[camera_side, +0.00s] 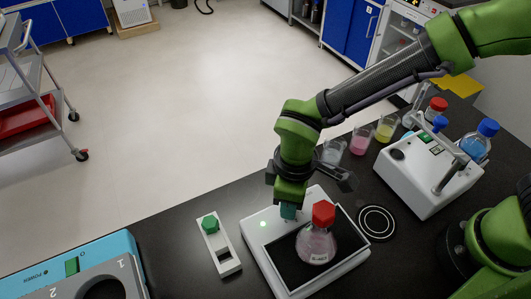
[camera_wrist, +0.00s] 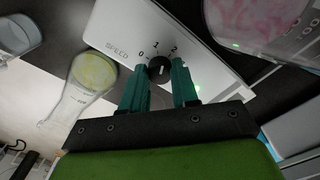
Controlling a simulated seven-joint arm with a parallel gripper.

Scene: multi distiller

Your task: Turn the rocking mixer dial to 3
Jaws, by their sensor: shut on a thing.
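The rocking mixer (camera_side: 257,240) is a white box with a dark top plate, lit by a small green light. A flask with a red cap (camera_side: 323,213) and pink liquid stands on its plate. The mixer's dial (camera_wrist: 159,69) is a round black knob on the white panel in the wrist view, with SPEED, 0, 1 and 2 printed around it. The 3 is hidden or unclear, and I cannot tell the pointer's exact setting. My gripper (camera_wrist: 162,80) is shut on the dial, a teal finger on each side. The side view shows my gripper (camera_side: 288,211) at the mixer's far edge.
A narrow white switch block with a green knob (camera_side: 210,224) lies left of the mixer. A black ring plate (camera_side: 377,222) is to its right. Beakers (camera_side: 360,141) and a white device with bottles (camera_side: 418,178) stand behind. A blue device (camera_side: 95,262) sits front left.

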